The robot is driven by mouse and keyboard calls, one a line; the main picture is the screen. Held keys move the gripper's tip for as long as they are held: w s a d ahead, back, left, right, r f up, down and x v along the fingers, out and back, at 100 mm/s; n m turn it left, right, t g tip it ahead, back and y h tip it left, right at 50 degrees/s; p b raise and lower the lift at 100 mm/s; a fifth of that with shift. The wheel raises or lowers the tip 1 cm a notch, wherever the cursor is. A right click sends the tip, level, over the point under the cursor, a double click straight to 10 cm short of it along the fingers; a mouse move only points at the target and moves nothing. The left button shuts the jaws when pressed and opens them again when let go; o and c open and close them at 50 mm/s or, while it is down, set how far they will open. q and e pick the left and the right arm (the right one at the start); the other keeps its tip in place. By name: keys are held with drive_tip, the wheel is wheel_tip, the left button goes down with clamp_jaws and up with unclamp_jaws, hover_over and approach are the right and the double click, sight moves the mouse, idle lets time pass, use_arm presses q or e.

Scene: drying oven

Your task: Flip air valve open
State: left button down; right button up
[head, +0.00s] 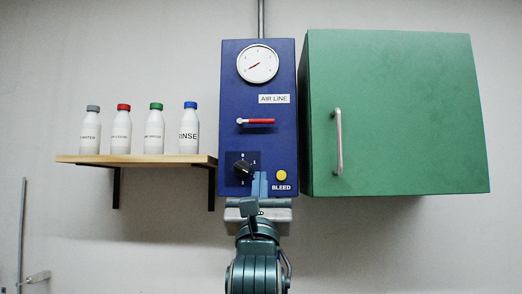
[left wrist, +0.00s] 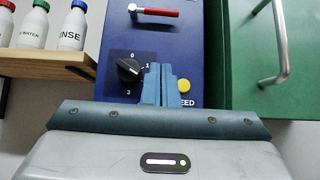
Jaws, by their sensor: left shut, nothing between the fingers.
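The air valve is a lever with a red handle (head: 260,121) on the blue AIR LINE panel (head: 230,70). The handle lies horizontal and points right from its pivot. It also shows at the top of the left wrist view (left wrist: 155,12). My left gripper (head: 259,177) is shut and empty, in front of the lower panel, below the lever and between the black knob (head: 243,169) and the yellow BLEED button (head: 281,175). In the left wrist view its fingers (left wrist: 166,80) are together, pointing up. I cannot tell whether they touch the panel. My right gripper is not in view.
A round gauge (head: 258,63) sits at the panel's top. A green cabinet (head: 420,110) with a metal handle (head: 338,140) stands close on the right. A wooden shelf (head: 135,159) with several white bottles is on the left. The panel face around the lever is clear.

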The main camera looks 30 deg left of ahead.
use_arm(q)
drive_tip(key=p, duration=0.5)
approach(263, 134)
drive_tip(key=x, duration=0.4)
drive_tip(key=shift+w+a+r, duration=0.15)
drive_tip(key=shift+a, duration=0.15)
drive_tip(key=shift+w+r+p, duration=0.1)
drive_tip(key=shift+r+p, duration=0.8)
drive_tip(key=shift+r, duration=0.05)
drive_tip(key=shift+d+r+p, duration=0.15)
drive_tip(key=shift+r+p, duration=0.25)
drive_tip(key=shift+r, duration=0.25)
drive_tip(key=shift+f, duration=0.1)
drive_tip(key=shift+n+g+y, duration=0.3)
drive_tip(key=shift+n+y, duration=0.1)
drive_tip(key=shift+n+y+b, duration=0.3)
drive_tip(key=shift+n+b, duration=0.1)
drive_tip(key=shift+d+n+g+y, duration=0.1)
drive_tip(key=shift+n+g+y, duration=0.55)
drive_tip(key=shift+n, duration=0.25)
